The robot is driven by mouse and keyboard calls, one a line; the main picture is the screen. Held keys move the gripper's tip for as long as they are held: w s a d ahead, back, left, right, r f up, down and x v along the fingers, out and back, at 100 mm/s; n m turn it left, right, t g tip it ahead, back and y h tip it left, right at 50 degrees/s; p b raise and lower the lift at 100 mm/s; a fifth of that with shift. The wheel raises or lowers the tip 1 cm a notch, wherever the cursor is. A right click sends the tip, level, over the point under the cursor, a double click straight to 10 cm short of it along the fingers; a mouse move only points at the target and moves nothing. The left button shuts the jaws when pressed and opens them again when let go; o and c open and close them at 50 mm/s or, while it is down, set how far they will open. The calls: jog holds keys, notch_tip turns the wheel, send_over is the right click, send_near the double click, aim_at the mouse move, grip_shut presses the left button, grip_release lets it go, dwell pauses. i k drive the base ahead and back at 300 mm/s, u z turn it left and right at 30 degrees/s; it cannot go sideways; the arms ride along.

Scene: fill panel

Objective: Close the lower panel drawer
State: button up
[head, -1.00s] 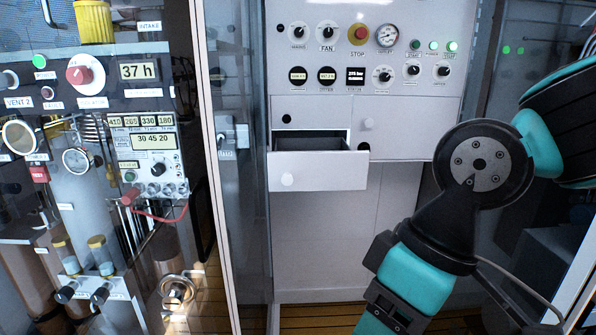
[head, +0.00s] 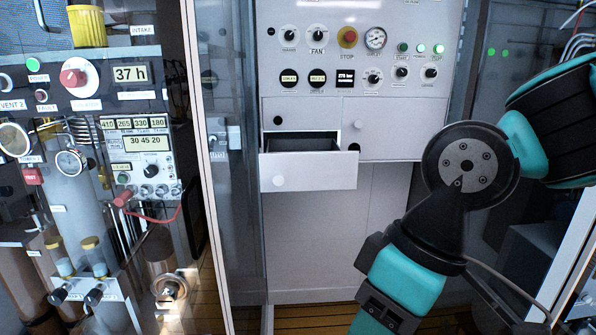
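The lower panel drawer (head: 320,175) is pulled out from the white fill panel, with its dark inside showing behind the front. My arm's black and teal links stand at the right of the head view, to the right of the drawer. My gripper is outside the frame, so its state and its distance from the drawer do not show.
The fill panel (head: 440,105) carries switches, a gauge (head: 375,39) and a red stop button (head: 347,37) above the drawer. An instrument rack (head: 140,105) stands at the left. Wooden floor shows below.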

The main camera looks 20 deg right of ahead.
aim_at(315, 165)
jog(key=k, duration=0.45)
jog(key=z, duration=0.7)
jog(key=i, duration=0.75)
jog(key=u, duration=0.85)
